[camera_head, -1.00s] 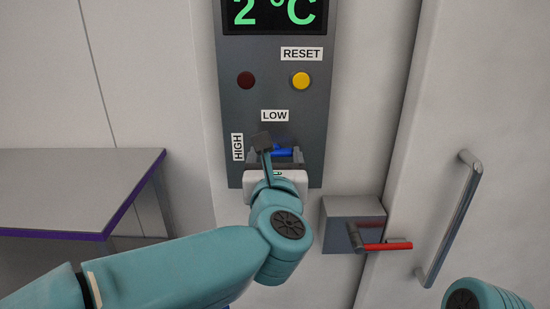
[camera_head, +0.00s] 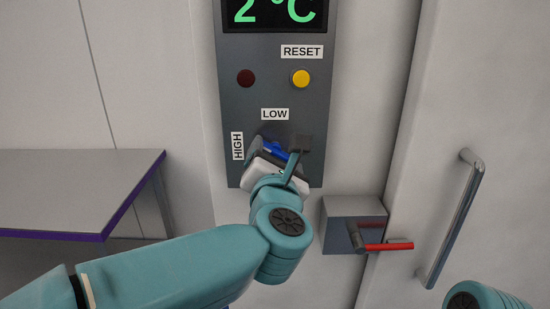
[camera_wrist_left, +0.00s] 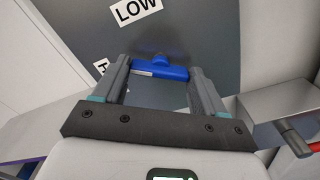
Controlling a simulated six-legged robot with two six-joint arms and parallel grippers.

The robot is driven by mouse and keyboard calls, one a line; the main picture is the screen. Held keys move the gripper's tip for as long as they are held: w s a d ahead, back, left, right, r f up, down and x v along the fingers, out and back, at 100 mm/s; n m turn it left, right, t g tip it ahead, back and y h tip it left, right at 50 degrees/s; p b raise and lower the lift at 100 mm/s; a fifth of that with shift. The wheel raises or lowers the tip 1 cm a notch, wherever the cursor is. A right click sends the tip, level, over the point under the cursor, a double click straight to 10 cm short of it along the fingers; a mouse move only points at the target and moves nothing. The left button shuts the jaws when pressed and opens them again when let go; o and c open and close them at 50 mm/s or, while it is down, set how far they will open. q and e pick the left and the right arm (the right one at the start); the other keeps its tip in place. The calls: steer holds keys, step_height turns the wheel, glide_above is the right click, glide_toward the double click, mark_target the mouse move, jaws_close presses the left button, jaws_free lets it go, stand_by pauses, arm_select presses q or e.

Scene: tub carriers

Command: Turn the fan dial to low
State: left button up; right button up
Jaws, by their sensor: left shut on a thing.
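The fan dial is a blue bar-shaped knob (camera_head: 277,151) on the grey control panel (camera_head: 240,110). It sits below the LOW label (camera_head: 275,115) and to the right of the HIGH label (camera_head: 237,146). My left gripper (camera_head: 279,153) is shut on the knob and partly hides it in the head view. In the left wrist view the blue knob (camera_wrist_left: 158,71) lies between the two fingers (camera_wrist_left: 160,76), with a pale mark near its left end. In the head view the knob tilts, its right end lower. My right gripper is out of view.
A yellow button (camera_head: 301,80) under the RESET label and a dark red lamp (camera_head: 246,79) are higher on the panel. A grey box with a red lever (camera_head: 388,246) is at lower right, beside a door handle (camera_head: 451,220). A purple-edged table (camera_head: 75,190) stands left.

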arm_select(q)
steer(key=m+p, duration=0.1)
steer(key=m, duration=0.4)
steer(key=shift+m, duration=0.3)
steer(key=m+p, duration=0.1)
steer(key=m, duration=0.3)
steer(key=shift+m+p, duration=0.3)
steer(key=shift+p, duration=0.05)
steer(key=shift+m, duration=0.6)
steer(key=shift+f, duration=0.1)
steer(key=o, duration=1)
steer(key=shift+s, duration=0.1)
steer(key=shift+o, duration=0.2)
